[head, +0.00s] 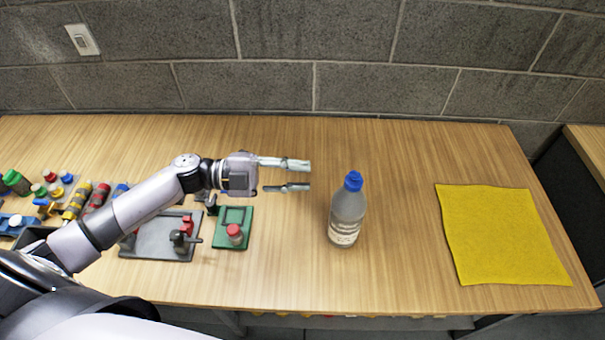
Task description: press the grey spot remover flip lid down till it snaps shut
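The grey spot remover bottle (347,215) stands upright near the middle of the table, with a pale label low on its side. Its blue cap (353,181) is on top; a small bump shows at the cap's upper edge, but the flip lid's angle is too small to tell. My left gripper (288,175) is to the left of the bottle, pointing right toward it. Its two fingers are apart with nothing between them, and a clear gap separates them from the bottle. My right gripper is not in view.
A yellow cloth (508,235) lies flat at the right. A green plate (233,216) with a red-topped part and a grey plate (158,243) with small fixtures lie below my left arm. The wood table (410,255) is bare around the bottle.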

